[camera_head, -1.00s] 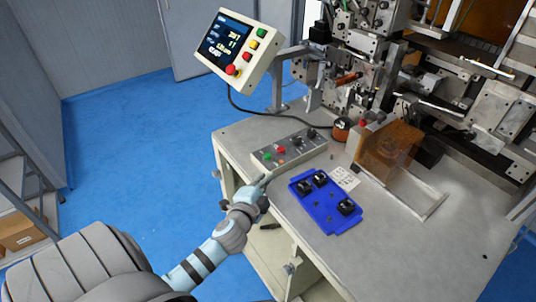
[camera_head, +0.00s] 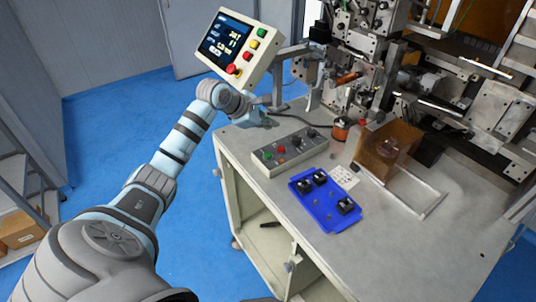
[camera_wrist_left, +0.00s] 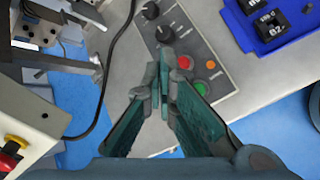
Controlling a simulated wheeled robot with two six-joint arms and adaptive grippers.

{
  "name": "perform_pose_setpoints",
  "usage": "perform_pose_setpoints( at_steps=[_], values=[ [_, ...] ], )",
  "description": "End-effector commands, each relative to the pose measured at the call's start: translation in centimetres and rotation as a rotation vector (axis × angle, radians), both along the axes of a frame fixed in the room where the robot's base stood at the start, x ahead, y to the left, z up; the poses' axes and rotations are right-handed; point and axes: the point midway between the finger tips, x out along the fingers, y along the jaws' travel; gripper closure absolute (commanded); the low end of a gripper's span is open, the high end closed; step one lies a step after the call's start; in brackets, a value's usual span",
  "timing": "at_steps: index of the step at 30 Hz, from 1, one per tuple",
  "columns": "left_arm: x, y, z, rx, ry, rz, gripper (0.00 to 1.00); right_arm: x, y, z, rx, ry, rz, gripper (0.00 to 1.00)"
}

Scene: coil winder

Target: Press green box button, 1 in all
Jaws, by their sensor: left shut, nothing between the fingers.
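The grey control box (camera_head: 290,152) lies on the table with a green button (camera_head: 267,156) at its left end and a red button (camera_head: 281,149) beside it. In the left wrist view the green button (camera_wrist_left: 201,87) shows to the right of the fingers, near the red button (camera_wrist_left: 184,62). My left gripper (camera_head: 266,122) is past the table's left edge corner, beyond the control box in the head view and apart from it. Its fingers (camera_wrist_left: 163,62) are shut and empty. My right gripper is not in view.
A tilted operator panel (camera_head: 240,45) with a screen and coloured buttons, one of them green, hangs close above my left wrist. A blue tray (camera_head: 325,200) with black parts lies near the control box. A black cable and the winding machine (camera_head: 365,80) stand behind.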

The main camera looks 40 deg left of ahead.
Motion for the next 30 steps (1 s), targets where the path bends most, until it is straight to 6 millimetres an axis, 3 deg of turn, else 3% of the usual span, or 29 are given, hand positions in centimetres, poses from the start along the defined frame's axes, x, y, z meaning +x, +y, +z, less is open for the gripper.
perform_pose_setpoints(
  at_steps=[8, 22, 30],
  values=[
    [0.0, -0.1, -1.3, -0.003, 0.0, 0.0, 1.0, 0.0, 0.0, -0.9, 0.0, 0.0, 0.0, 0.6],
    [0.0, -0.1, -8.0, -0.004, -0.001, -0.001, 1.0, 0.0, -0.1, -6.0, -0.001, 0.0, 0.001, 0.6],
    [0.0, -0.1, -9.0, -0.003, -0.002, 0.0, 1.0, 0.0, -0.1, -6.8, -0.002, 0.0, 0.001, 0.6]
  ],
)
